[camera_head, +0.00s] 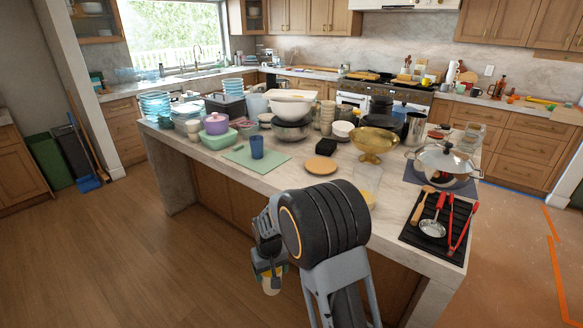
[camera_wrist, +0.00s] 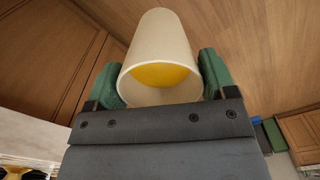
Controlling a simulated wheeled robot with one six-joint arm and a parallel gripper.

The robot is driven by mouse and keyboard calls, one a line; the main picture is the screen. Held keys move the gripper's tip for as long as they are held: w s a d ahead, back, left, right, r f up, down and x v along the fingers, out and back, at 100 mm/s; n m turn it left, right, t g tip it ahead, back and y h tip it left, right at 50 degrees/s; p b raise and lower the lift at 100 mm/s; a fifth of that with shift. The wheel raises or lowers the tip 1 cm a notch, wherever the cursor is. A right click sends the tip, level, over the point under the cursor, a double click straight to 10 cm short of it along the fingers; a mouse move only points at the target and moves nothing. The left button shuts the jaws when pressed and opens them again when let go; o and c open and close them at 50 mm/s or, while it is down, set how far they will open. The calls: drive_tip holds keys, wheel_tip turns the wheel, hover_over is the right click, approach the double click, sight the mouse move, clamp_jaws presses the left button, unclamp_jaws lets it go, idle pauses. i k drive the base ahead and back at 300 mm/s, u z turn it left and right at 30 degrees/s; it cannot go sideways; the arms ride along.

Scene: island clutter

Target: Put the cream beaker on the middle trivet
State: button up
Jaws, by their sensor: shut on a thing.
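My gripper (camera_head: 268,262) hangs at the front of the island, out over the floor and below the countertop. It is shut on the cream beaker (camera_wrist: 158,40), a tall pale cup with yellow inside. In the wrist view the green fingers press its two sides, and its open mouth faces the camera. In the head view only a small part of the beaker (camera_head: 272,284) shows below the fingers. A round orange-brown trivet (camera_head: 320,165) lies bare on the countertop. A yellowish round piece (camera_head: 367,199) is partly hidden by my arm. I cannot tell surely which trivet is the middle one.
Left of the round trivet, a blue cup (camera_head: 257,147) stands on a green mat (camera_head: 238,156). A black block (camera_head: 327,146) and a gold bowl (camera_head: 374,143) stand close behind. A pot (camera_head: 442,165) and utensils on a black mat (camera_head: 412,234) are right. Crockery crowds the back.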

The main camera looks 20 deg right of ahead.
sight(319, 165)
drive_tip(key=u, duration=0.7)
drive_tip(key=i, duration=0.7)
drive_tip(key=z, duration=0.9)
